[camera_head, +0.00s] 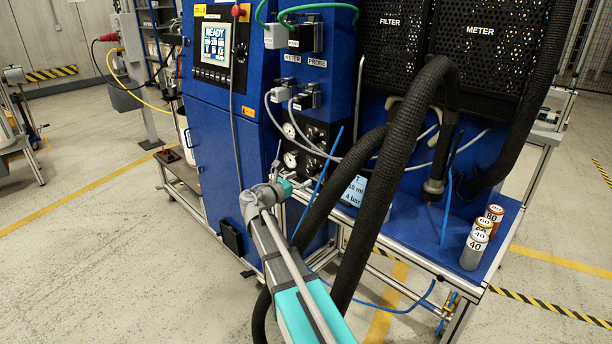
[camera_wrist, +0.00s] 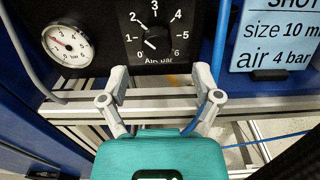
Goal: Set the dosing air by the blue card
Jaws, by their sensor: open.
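The air dial (camera_wrist: 152,40), marked "Air bar" with a scale from 0 to 6, is on a black plate in the wrist view. Its knob setting is too small to read surely. A round white gauge (camera_wrist: 68,45) sits left of it, its needle towards the upper left. The blue card (camera_wrist: 275,38) at the right reads "SHOT", size 10 ml, air 4 bar; it also shows in the head view (camera_head: 352,192). My gripper (camera_wrist: 161,82) is open and empty, fingers spread just below the dial, apart from it. The head view shows it (camera_head: 276,187) before the blue cabinet.
A metal rail (camera_wrist: 70,108) crosses below the dial. Thick black hoses (camera_head: 385,170) hang close to my arm, and a thin blue tube passes near my right finger. A screen (camera_head: 214,44) reads "READY". Several numbered cylinders (camera_head: 474,250) stand on the blue bench at right.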

